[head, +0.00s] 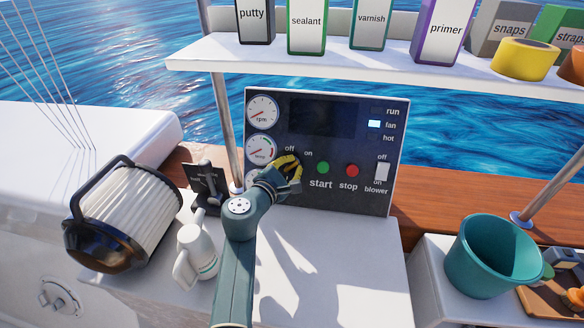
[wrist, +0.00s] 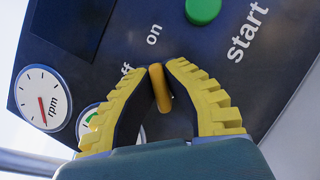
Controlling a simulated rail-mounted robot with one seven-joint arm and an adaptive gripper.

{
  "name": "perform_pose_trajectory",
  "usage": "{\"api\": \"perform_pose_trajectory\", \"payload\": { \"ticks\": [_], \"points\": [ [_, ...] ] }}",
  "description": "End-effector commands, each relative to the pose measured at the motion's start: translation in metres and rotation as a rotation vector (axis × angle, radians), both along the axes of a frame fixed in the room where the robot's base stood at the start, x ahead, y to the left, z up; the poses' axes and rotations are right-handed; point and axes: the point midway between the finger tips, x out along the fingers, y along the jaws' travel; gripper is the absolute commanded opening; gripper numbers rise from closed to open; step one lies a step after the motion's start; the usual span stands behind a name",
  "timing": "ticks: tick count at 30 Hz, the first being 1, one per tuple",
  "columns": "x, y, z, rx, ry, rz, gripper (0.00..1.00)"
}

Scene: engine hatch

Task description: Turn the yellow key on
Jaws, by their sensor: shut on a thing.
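The yellow key (wrist: 161,88) shows in the wrist view between my two yellow fingers, just below the "off" and "on" labels of the dark engine panel (head: 345,188). My gripper (wrist: 160,76) is shut on the key, a fingertip on each side. In the head view my gripper (head: 290,170) is against the panel, left of the green start button (head: 322,168). There the fingers and wrist hide the key. I cannot tell for certain which label the key points to.
The red stop button (head: 352,170) and the white blower switch (head: 382,172) are right of the start button. The fan light (head: 374,124) is lit. A shelf (head: 400,67) overhangs the panel.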

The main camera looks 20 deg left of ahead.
Motion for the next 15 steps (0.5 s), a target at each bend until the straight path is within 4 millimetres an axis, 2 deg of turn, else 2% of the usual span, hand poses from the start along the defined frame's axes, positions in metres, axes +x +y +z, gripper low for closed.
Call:
{"api": "perform_pose_trajectory", "payload": {
  "ticks": [2, 15],
  "points": [
    [-0.0004, 0.0005, -0.0049, 0.041, 0.014, -0.019, 0.0],
    [-0.0004, -0.0009, -0.004, 0.164, 0.039, -0.079, 0.0]
  ]
}}
